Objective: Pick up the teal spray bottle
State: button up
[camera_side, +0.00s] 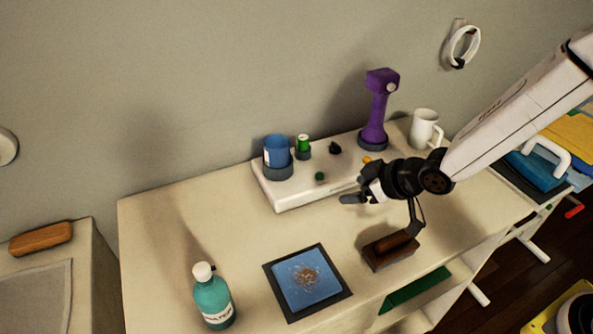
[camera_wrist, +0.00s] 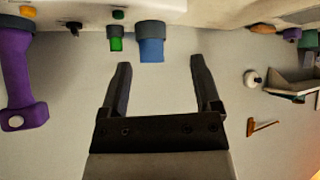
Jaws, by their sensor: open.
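The teal spray bottle (camera_side: 213,300) stands upright at the front left of the tabletop in the side view, with a white cap and a white label. My gripper (camera_side: 356,189) is at the front right of the white raised tray, well to the right of the bottle and apart from it. In the wrist view my gripper (camera_wrist: 160,62) has its two dark fingers spread with nothing between them. I cannot clearly pick out the bottle in the wrist view.
A blue mat (camera_side: 306,279) with brown bits lies right of the bottle. The white tray (camera_side: 320,194) holds a blue cup (camera_side: 277,151), a green battery-like piece (camera_side: 303,144) and a purple tool (camera_side: 376,110). A brown block (camera_side: 390,252) sits below my arm. The tabletop left of the tray is clear.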

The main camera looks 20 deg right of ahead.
jog(key=a+n+y, duration=0.4)
jog(key=a+y, duration=0.1)
jog(key=a, duration=0.8)
jog(key=n+g+y, duration=0.1)
jog(key=n+y, duration=0.3)
jog(key=y, duration=0.3)
send_near(194, 271)
jog(key=w+a+f, duration=0.1)
jog(key=w+a, duration=0.1)
jog(key=shift+s+a+f+g+y, duration=0.1)
jog(key=shift+a+f+g+y, duration=0.05)
jog(key=shift+a+g+y, duration=0.15)
jog(key=shift+x, duration=1.25)
jog(key=shift+x, duration=2.55)
